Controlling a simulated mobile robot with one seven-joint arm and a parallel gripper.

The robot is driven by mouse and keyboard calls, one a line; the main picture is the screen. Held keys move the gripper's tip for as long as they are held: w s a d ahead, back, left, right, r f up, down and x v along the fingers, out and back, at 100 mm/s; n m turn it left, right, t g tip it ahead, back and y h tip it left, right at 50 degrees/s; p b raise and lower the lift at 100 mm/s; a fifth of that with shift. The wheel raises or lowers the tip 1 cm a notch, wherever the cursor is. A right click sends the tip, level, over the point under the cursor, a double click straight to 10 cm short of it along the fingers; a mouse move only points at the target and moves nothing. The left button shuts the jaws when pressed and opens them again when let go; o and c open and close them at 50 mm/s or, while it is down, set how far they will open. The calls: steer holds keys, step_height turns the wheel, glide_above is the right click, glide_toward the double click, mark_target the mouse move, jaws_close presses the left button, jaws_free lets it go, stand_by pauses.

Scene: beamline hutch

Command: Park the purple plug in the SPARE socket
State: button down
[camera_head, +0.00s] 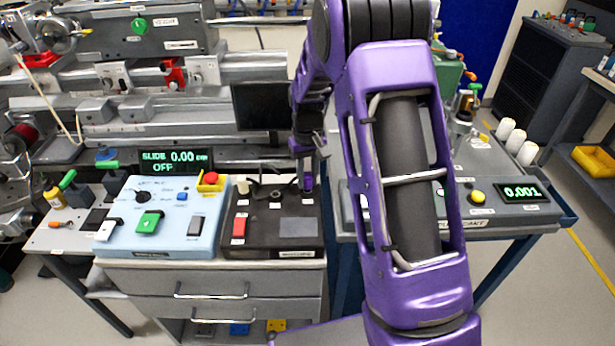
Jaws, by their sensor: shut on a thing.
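My gripper (306,168) is small in the head view, above the back right corner of a dark control box (262,245). It points down and is shut on the purple plug (308,183). The plug is upright at the box's back right. I cannot tell whether it is seated in a socket or held just above one. A dark cable loops over the back of the box, with cream pieces along that row. The SPARE label and its socket cannot be made out at this size.
The dark box has a red switch (239,228) and a grey plate (298,227). A light blue control panel (160,215) stands to its left. A dark screen (262,106) stands behind. My purple arm hides much of the right bench (500,165).

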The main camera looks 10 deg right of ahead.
steer(key=shift+f+b, duration=0.3)
steer(key=shift+f, duration=0.25)
steer(key=c, duration=0.5)
jaws_free()
steer(key=shift+c, duration=0.2)
